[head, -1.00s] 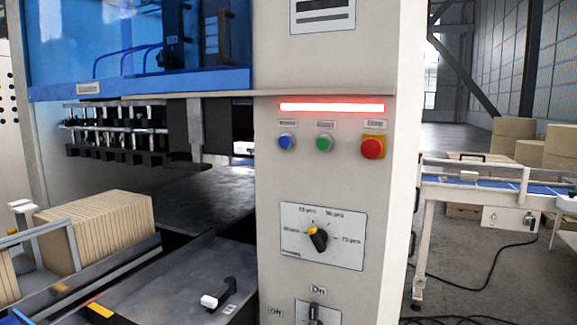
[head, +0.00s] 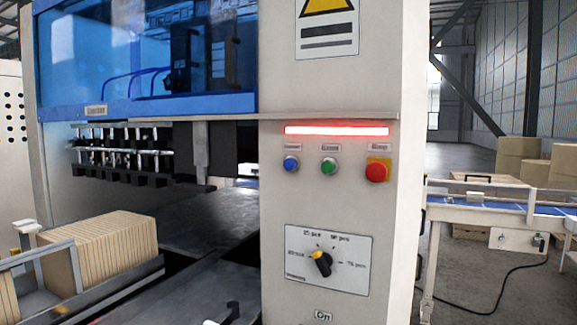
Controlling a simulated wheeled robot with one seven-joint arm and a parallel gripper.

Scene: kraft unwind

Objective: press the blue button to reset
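The blue button (head: 291,164) sits at the left of a row of controls on the beige machine panel (head: 384,232). A green button (head: 329,166) is beside it, and a red stop button (head: 377,171) on a yellow base is at the right. Small labels are above all three, too small to read surely. A red light bar (head: 336,130) glows above them. My gripper is not in view, and nothing covers the buttons.
A rotary dial (head: 320,262) with a yellow mark is below the buttons. Left are a blue guard (head: 75,62) and stacked cardboard sheets (head: 110,250). A conveyor (head: 490,207) and boxes (head: 517,157) stand at the right, with a cable on the floor.

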